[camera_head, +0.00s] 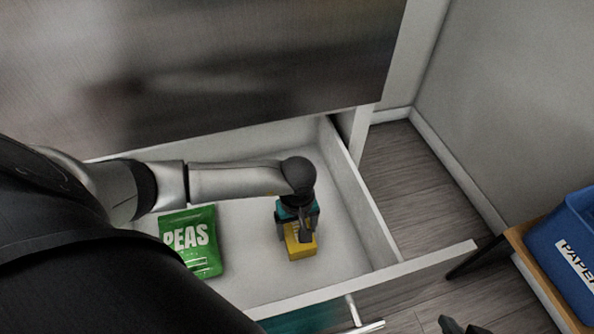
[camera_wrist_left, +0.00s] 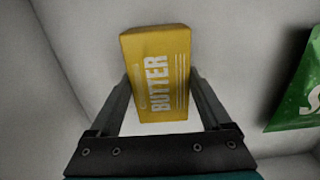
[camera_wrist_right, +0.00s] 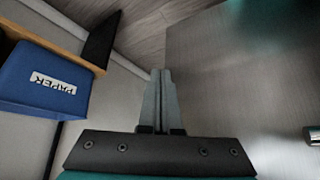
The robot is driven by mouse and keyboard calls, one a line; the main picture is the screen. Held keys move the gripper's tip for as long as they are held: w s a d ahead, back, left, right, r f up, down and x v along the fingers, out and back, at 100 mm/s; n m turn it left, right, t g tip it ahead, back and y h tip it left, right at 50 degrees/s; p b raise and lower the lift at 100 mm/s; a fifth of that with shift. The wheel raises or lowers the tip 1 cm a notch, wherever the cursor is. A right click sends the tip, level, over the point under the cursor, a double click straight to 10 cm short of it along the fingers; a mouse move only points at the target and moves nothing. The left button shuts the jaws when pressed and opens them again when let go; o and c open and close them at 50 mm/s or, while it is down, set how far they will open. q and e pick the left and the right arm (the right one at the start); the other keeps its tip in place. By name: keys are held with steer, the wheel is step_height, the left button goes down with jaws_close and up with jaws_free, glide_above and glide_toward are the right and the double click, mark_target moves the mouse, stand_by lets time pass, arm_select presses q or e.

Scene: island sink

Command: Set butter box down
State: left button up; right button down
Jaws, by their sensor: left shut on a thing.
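The yellow butter box (camera_head: 300,246) is inside the open white drawer (camera_head: 425,266), near its right side. My left gripper (camera_head: 300,230) reaches down into the drawer and is shut on the butter box. In the left wrist view the box (camera_wrist_left: 157,60) sits between the two fingers (camera_wrist_left: 160,88), its BUTTER lettering facing the camera. I cannot tell whether its underside touches the drawer floor. My right gripper (camera_wrist_right: 160,100) is shut and empty, outside the drawer; a bit of it shows at the bottom of the head view.
A green peas bag (camera_head: 190,240) lies in the drawer left of the box; it also shows in the left wrist view (camera_wrist_left: 298,100). Bare drawer floor lies between them. A blue PAPER bin (camera_head: 570,255) stands on a wooden surface at the right.

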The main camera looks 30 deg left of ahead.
steer(key=shift+w+a, duration=0.1)
arm_select(q)
steer(key=shift+f, duration=0.1)
arm_select(e)
steer(key=shift+w+a, duration=0.1)
arm_select(q)
steer(key=shift+f, duration=0.1)
steer(key=o, duration=1.5)
steer(key=shift+c, duration=0.2)
arm_select(e)
steer(key=shift+w+a+t, duration=0.1)
steer(key=shift+a+t, duration=0.1)
steer(key=shift+t, duration=0.1)
